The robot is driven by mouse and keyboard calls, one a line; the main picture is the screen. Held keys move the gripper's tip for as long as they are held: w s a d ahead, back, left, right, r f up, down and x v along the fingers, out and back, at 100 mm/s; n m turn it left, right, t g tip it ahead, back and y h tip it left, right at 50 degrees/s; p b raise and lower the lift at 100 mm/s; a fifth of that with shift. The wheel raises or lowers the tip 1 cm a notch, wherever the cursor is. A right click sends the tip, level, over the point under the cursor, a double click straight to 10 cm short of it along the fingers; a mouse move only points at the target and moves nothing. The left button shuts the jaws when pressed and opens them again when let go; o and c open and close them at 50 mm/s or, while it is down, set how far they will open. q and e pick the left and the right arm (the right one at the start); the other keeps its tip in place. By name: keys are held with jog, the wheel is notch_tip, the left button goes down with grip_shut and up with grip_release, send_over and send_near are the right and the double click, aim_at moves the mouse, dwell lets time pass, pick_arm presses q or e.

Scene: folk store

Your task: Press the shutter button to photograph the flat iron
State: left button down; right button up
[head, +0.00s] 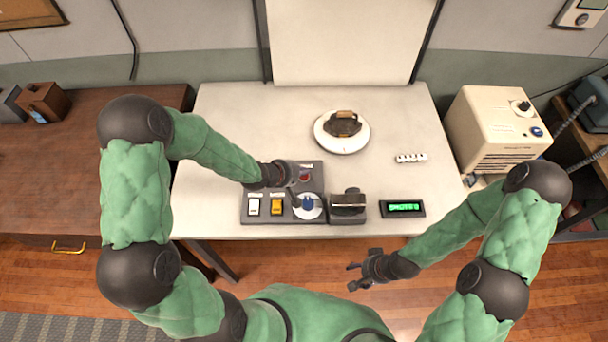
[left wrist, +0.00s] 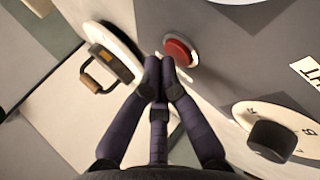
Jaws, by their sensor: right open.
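The flat iron (head: 343,124), dark with a wooden handle, sits on a round white turntable (head: 343,147); it also shows in the left wrist view (left wrist: 108,66). The red shutter button (head: 304,177) is on the dark grey control panel (head: 262,217). My left gripper (head: 291,188) is over the panel, beside the button. In the left wrist view its fingers (left wrist: 160,68) are together and empty, with the tips close to the red button (left wrist: 178,52); I cannot tell whether they touch. My right gripper (head: 358,278) is open and empty in front of the table.
A cream box (head: 497,130) stands far right.

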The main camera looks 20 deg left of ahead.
aim_at(302, 177)
pick_arm(q)
jog(key=shift+f, duration=0.45)
dwell(0.6)
jog(key=shift+r+p, duration=0.8)
jog(key=shift+r, duration=0.05)
notch_tip(302, 177, up, 5)
jog(key=p, duration=0.5)
jog(key=shift+r, duration=0.1)
dwell(0.4)
dwell(0.6)
